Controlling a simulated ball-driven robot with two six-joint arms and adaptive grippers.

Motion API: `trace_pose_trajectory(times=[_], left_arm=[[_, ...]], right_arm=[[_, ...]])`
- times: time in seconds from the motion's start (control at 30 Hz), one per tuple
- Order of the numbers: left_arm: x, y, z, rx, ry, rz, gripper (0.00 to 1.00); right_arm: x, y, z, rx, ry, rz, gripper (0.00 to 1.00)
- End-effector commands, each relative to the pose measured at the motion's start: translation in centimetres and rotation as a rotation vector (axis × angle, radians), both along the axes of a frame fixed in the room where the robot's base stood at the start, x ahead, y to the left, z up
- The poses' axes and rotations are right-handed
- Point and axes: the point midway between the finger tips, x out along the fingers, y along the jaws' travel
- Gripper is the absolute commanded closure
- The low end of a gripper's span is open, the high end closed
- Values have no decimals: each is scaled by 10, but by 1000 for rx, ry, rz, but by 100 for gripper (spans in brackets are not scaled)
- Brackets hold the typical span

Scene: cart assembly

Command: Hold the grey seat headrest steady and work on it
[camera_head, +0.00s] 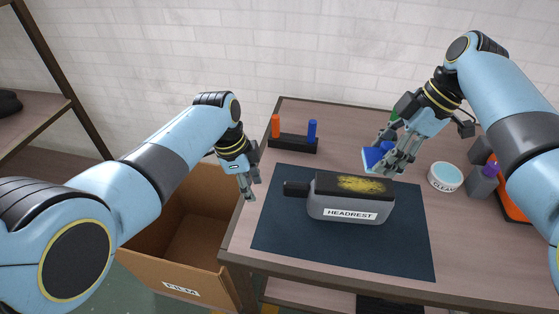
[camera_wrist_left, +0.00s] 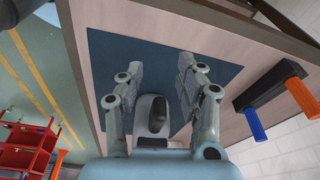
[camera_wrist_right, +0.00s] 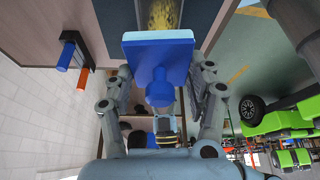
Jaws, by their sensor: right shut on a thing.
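The grey headrest (camera_head: 318,207) lies on a dark mat (camera_head: 285,235), with a "HEADREST" label on its front. Its black top carries a rough yellow patch (camera_head: 362,185), and a black stub (camera_head: 294,188) sticks out to the left. My left gripper (camera_head: 250,192) is open and empty, left of the stub and apart from it. In the left wrist view the headrest (camera_wrist_left: 152,112) shows end-on beyond the spread fingers. My right gripper (camera_head: 382,166) is shut on a blue tool (camera_wrist_right: 158,55) with a flat square pad, just above and behind the headrest's right end.
A dark rack (camera_head: 292,144) with an orange and a blue peg stands at the back left. A round "CLEAN" tub (camera_head: 445,177) and a grey container with a purple top (camera_head: 484,180) stand at right. A "FILM" box (camera_head: 180,272) sits below the table's left edge.

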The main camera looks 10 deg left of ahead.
Motion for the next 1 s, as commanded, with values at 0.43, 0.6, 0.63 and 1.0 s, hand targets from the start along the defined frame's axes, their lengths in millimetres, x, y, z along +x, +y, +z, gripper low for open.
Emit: trace_pose_trajectory(times=[0.43,0.6,0.63,1.0], left_arm=[[23,-69,61,-161,-8,-159,63],[23,-75,42,-161,-8,-158,63],[23,-77,38,-160,-6,-157,63],[25,-90,-2,-159,-9,-156,63]], right_arm=[[0,0,0,0,0,0,70],[0,0,0,0,0,0,70],[0,0,0,0,0,0,70],[0,0,0,0,0,0,70]])
